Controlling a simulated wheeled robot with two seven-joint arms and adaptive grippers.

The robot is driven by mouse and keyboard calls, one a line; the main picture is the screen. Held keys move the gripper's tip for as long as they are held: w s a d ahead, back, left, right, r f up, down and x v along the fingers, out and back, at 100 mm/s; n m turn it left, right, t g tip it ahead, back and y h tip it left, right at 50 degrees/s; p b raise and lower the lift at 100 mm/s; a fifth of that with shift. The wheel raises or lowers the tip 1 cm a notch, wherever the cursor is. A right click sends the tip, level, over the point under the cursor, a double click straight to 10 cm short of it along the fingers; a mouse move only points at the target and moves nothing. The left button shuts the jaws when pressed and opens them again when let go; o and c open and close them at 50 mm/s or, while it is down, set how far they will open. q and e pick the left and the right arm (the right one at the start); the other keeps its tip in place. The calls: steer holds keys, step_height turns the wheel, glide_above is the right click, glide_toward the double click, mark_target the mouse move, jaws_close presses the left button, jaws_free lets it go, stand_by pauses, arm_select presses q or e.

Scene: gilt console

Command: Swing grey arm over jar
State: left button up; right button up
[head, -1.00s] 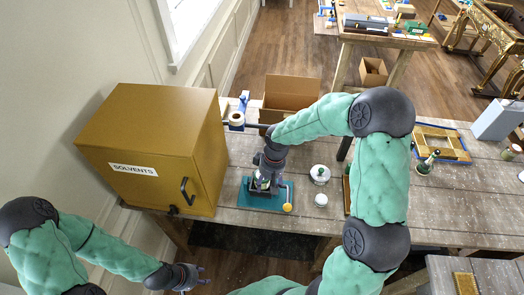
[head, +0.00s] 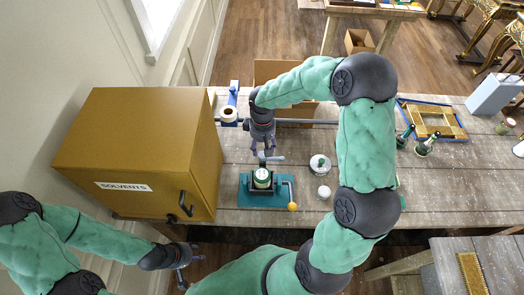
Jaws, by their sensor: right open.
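A jar (head: 262,178) with a pale lid stands upright in a dark holder on a teal base (head: 247,197) on the wooden bench. A short grey arm (head: 274,158) shows just behind the jar, pointing right; its far end is partly hidden by my right gripper. My left gripper (head: 190,270) is open and empty, below the cabinet in front of the bench.
A yellow solvents cabinet (head: 140,150) fills the bench's left end. A roll holder (head: 229,112) and a grey bar (head: 310,122) lie behind. A white-lidded jar (head: 320,163) and a small white pot (head: 324,192) stand right of the base. Green bottles (head: 424,148) stand farther right.

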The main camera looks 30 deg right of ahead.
mark_target(263, 154)
step_height(263, 154, down, 4)
steer(key=shift+s+f, duration=0.1)
steer(key=shift+s, duration=0.05)
steer(key=shift+f, duration=0.3)
jaws_close()
